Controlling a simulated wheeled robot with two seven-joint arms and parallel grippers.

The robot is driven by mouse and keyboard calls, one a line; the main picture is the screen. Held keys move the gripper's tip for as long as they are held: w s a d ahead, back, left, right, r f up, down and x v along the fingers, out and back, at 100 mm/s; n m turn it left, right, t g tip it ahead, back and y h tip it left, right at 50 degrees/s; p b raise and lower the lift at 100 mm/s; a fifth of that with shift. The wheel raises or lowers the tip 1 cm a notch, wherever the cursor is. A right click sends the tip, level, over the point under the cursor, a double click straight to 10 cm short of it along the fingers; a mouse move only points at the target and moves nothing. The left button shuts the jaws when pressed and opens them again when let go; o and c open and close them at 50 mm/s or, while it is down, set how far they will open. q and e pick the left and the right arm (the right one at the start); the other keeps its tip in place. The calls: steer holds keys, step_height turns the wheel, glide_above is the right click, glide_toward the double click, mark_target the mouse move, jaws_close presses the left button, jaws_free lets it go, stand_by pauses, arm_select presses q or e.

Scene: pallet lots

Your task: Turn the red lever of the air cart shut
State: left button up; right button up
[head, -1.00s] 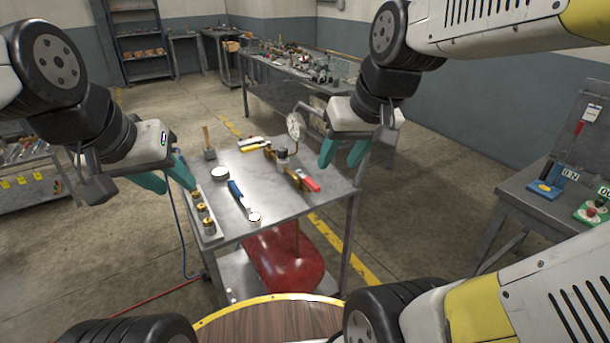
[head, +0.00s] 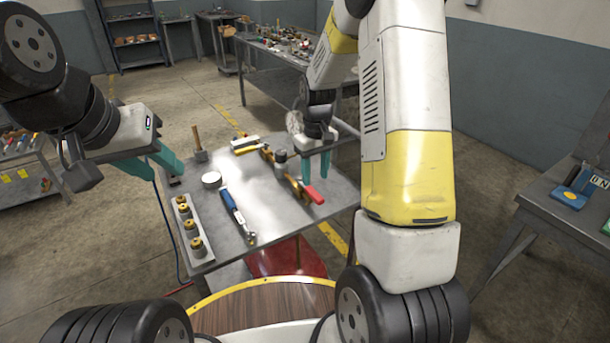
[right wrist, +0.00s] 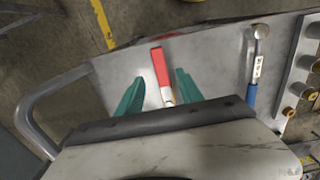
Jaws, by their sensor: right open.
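The air cart (head: 240,180) is a grey metal table in front of me. Its red lever (head: 313,194) sits on a brass valve near the top's right edge. In the right wrist view the red lever (right wrist: 160,68) points away from the palm, between and slightly beyond the two teal fingers. My right gripper (head: 316,176) is open just above the lever; the fingers stand apart from it on both sides. In the right wrist view the same gripper (right wrist: 158,90) shows a clear gap. My left gripper (head: 163,171) is open and empty past the cart's left edge.
A red tank (head: 285,260) is below. Another bench (head: 560,215) stands at right.

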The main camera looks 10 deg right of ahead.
mark_target(315, 193)
step_height(315, 193, down, 6)
steer(key=shift+s, duration=0.1)
jaws_close()
stand_by(0.4)
stand_by(1.1)
